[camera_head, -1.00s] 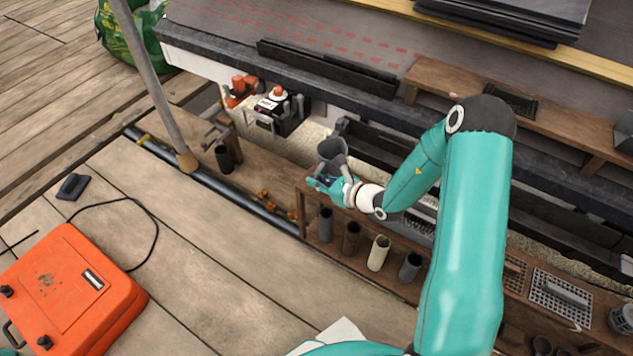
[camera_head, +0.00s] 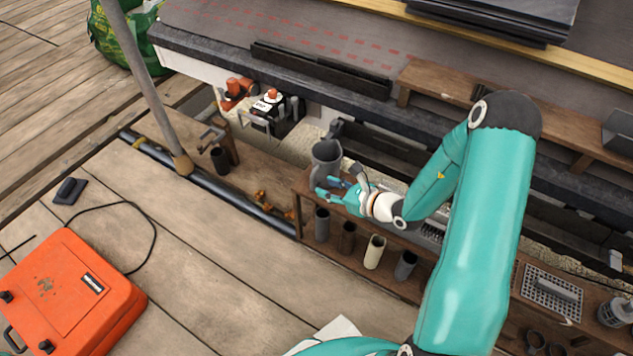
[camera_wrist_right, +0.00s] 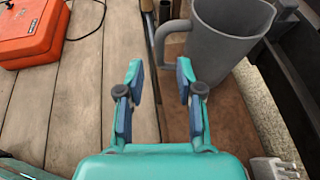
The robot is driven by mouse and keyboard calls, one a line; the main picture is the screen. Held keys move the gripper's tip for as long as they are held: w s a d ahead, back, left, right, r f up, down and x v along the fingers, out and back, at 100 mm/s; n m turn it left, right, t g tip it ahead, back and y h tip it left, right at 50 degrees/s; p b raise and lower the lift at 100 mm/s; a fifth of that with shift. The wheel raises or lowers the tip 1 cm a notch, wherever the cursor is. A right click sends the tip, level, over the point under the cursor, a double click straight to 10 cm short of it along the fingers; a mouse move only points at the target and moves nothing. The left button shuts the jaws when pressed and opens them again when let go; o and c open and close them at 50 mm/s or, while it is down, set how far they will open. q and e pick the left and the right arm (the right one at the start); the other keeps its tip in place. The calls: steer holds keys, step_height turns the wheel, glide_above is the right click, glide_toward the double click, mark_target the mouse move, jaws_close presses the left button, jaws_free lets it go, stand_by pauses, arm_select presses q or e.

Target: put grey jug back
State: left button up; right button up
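The grey jug (camera_head: 326,160) stands upright at the left end of the wooden shelf (camera_head: 300,183), seen in the head view. My right gripper (camera_head: 322,188) is just in front of it, at its lower right, and is empty. In the right wrist view the two fingers (camera_wrist_right: 160,80) are spread apart with only bare boards between them. There the jug (camera_wrist_right: 228,42) is beyond the right finger, with its handle toward the gap, apart from the fingertips. My left gripper is not in view.
Several tube-shaped holders (camera_head: 374,252) line the shelf's front. A dark roof batten (camera_head: 320,70) runs behind. An orange case (camera_head: 70,290) lies on the deck at left, and a grey pole (camera_head: 150,85) stands left of the shelf.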

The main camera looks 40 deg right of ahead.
steer(key=p+v, duration=0.1)
steer(key=v, duration=0.4)
steer(key=s+a+f+n+g+y, duration=0.3)
steer(key=s+a+n+g, duration=0.15)
steer(key=a, duration=0.45)
steer(key=s+a+f+n+g+y, duration=0.35)
steer(key=s+a+n, duration=0.2)
steer(key=a, duration=0.35)
steer(key=s+a+f+n+g+h, duration=0.25)
steer(key=s+f+n+g, duration=0.45)
steer(key=n, duration=0.4)
steer(key=w+a+n+t+h, duration=0.1)
steer(key=n, duration=0.2)
steer(key=w+a+f+n+h, duration=0.1)
steer(key=w+n, duration=0.1)
steer(key=n, duration=0.1)
steer(key=w+a+n+t+h, duration=0.1)
steer(key=n, duration=0.3)
steer(key=shift+w+a+f+t, duration=0.2)
steer(key=shift+a+f+t, duration=0.1)
steer(key=shift+a+f, duration=0.05)
